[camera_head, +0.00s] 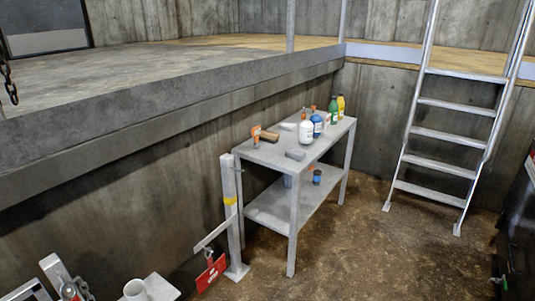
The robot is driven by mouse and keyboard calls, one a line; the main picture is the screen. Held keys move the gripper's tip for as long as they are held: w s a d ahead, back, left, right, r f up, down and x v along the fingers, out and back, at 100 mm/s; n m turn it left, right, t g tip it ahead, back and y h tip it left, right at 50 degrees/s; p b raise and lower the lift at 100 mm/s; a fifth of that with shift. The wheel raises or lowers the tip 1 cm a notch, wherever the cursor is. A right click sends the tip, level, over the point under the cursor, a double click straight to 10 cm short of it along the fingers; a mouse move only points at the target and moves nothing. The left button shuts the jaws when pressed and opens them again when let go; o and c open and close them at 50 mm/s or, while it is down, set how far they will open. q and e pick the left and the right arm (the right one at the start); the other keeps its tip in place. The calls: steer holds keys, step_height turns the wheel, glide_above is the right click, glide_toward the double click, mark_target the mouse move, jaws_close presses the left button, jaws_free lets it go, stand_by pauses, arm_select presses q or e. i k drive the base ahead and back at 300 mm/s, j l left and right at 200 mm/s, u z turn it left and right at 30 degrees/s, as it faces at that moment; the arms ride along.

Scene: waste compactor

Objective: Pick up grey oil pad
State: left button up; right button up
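A grey metal table (262,155) with a lower shelf stands against the concrete wall. A small grey piece (295,155) lies on the front part of its top and may be the grey oil pad, but it is too small to be sure. A paler flat piece (289,126) lies farther back, beside a brown roll (269,136). Neither of my grippers is in view, and nothing touches the things on the table.
Bottles stand on the table: white (306,132), blue (317,124), green (333,112) and yellow (341,104). A post (231,210) with a red tag (210,273) stands left of the table. A ladder (440,135) leans behind right. Brown floor (370,245) is open.

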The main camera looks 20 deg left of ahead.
mark_target(298, 155)
steer(key=i+l+u, duration=0.2)
steer(key=i+u, duration=0.15)
steer(key=i+l+u, duration=0.35)
steer(key=i, duration=0.2)
